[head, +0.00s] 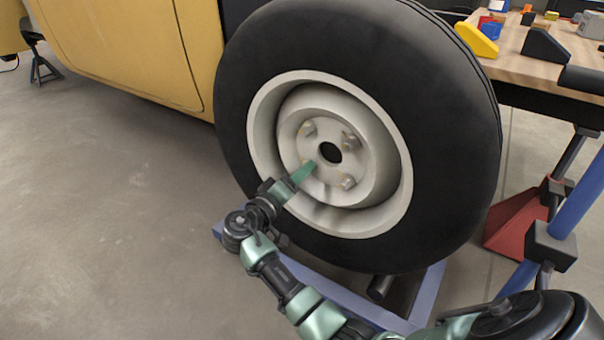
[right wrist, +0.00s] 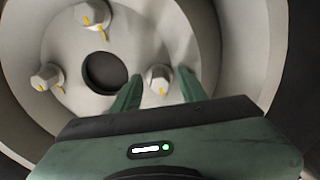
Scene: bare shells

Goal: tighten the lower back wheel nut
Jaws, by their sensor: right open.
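The wheel (head: 445,150) has a black tyre and a cream rim with a dark centre hole. Silver nuts with yellow marks sit round the hole, such as the upper left (head: 309,128), upper right (head: 350,140) and lower right (head: 348,182) ones. The lower left nut is mostly hidden behind my right gripper (head: 309,168) in the head view. In the right wrist view my right gripper (right wrist: 159,84) is open, its green fingers on either side of one nut (right wrist: 159,78). I cannot tell whether they touch it. My left gripper is not in view.
A yellow car body (head: 125,45) stands at the left, with a black stand (head: 40,66) behind. A blue frame (head: 335,290) lies under the tyre. A wooden workbench (head: 515,65) with blocks and a red-and-blue stand are at the right. The floor at the left is clear.

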